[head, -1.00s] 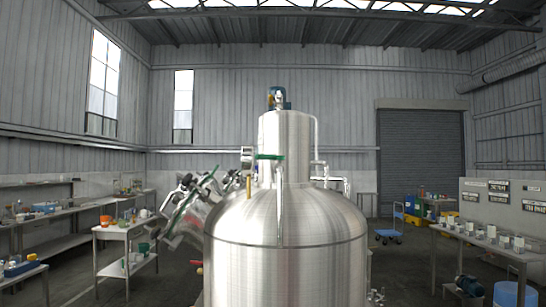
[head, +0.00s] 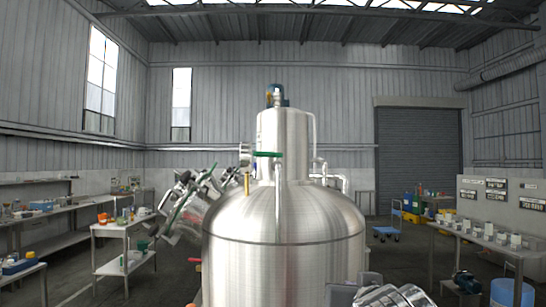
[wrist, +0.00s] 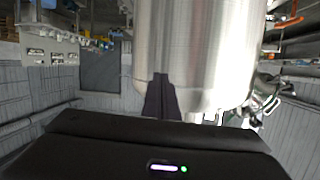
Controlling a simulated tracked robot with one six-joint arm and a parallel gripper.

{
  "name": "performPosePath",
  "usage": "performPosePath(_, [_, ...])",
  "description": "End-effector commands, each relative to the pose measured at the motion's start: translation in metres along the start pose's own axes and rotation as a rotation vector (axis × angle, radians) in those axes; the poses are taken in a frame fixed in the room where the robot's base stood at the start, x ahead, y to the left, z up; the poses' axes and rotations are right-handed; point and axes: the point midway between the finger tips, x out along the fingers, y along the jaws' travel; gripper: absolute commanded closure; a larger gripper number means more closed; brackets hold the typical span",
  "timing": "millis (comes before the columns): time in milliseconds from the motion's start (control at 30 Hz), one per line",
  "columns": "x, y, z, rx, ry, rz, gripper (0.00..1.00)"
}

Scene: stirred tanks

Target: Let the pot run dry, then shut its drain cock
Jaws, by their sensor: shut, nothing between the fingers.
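A large brushed-steel tank (head: 284,245) fills the middle of the head view, upright, with a narrower steel column (head: 283,130) on top. Its underside is below the frame, and I cannot make out a drain cock or any flow from it. The wrist view is upside down and shows a steel tank wall (wrist: 200,45) close beyond my gripper (wrist: 161,78). The dark fingers are together and empty, and they overlap the tank's edge in the picture. I cannot tell whether they touch it. My arm shows at the bottom right of the head view.
Tilted steel equipment (head: 185,205) stands left of the tank. A red-handled part (head: 194,260) shows at the tank's lower left. A small table (head: 122,226) stands at left, a bench (head: 480,243) with several pots at right. A blue drum (head: 512,293) stands at lower right.

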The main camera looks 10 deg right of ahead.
Motion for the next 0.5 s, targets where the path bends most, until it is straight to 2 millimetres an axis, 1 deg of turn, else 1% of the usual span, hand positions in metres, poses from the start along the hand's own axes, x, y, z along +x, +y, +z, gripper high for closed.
performPosePath(33, [0.006, 0.002, -0.028, 0.013, 0.066, -0.005, 1.0])
performPosePath(67, [0.008, 0.001, -0.045, 0.022, 0.107, -0.013, 1.0])
performPosePath(100, [0.01, 0.001, -0.067, 0.031, 0.162, -0.026, 1.0])
performPosePath(167, [0.012, -0.001, -0.099, 0.043, 0.24, -0.051, 1.0])
performPosePath(200, [0.013, -0.002, -0.119, 0.051, 0.29, -0.069, 1.0])
performPosePath(267, [0.013, -0.008, -0.147, 0.055, 0.354, -0.111, 1.0])
performPosePath(300, [0.012, -0.011, -0.164, 0.056, 0.394, -0.139, 1.0])
performPosePath(367, [0.011, -0.016, -0.189, 0.059, 0.451, -0.184, 1.0])
performPosePath(400, [0.009, -0.019, -0.204, 0.057, 0.486, -0.216, 1.0])
performPosePath(500, [0.005, -0.03, -0.237, 0.05, 0.555, -0.306, 1.0])
